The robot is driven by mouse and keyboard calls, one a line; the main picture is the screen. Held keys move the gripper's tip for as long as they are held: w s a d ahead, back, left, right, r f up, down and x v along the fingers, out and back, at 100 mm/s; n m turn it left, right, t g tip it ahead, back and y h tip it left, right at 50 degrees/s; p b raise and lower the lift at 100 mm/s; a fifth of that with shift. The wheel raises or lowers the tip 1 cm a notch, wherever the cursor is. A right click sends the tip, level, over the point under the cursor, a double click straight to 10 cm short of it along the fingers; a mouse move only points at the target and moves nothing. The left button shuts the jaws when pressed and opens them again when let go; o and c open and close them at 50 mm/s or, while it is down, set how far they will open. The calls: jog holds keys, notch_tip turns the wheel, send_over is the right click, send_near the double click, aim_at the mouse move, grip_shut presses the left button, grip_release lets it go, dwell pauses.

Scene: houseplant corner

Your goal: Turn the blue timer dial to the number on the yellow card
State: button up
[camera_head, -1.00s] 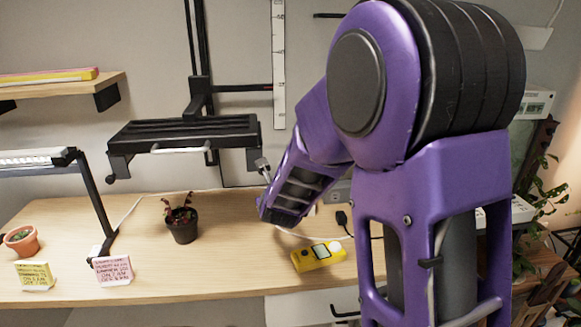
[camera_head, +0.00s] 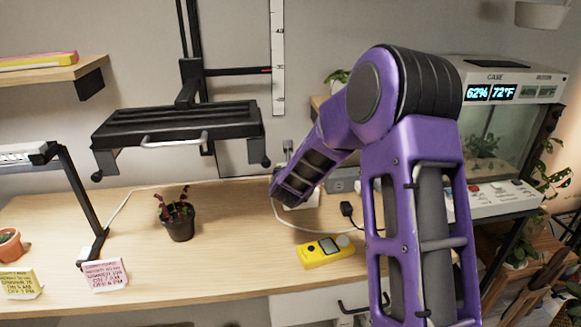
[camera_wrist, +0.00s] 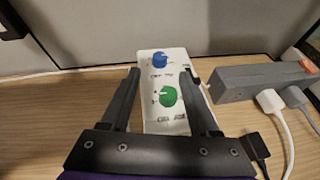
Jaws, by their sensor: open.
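A white timer box (camera_wrist: 165,125) stands on the desk with a blue dial (camera_wrist: 160,60) near its far end and a green dial (camera_wrist: 168,96) nearer me. My gripper (camera_wrist: 158,74) is open, its fingers on either side of the box in the wrist view; whether they touch it, I cannot tell. In the head view my arm hides most of the box. The yellow card (camera_head: 20,284) stands at the desk's front left with dark handwriting too small to read surely. A pink card (camera_head: 105,274) stands to its right.
A grey power strip (camera_wrist: 262,78) with plugged cables lies right of the box. A yellow meter (camera_head: 325,251), a small potted plant (camera_head: 180,222) and a black lamp stand (camera_head: 85,205) are on the desk. A glass case (camera_head: 490,130) stands at right.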

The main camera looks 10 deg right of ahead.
jog(key=x, duration=0.8)
jog(key=shift+c, duration=0.2)
jog(key=shift+s, duration=0.1)
grip_shut()
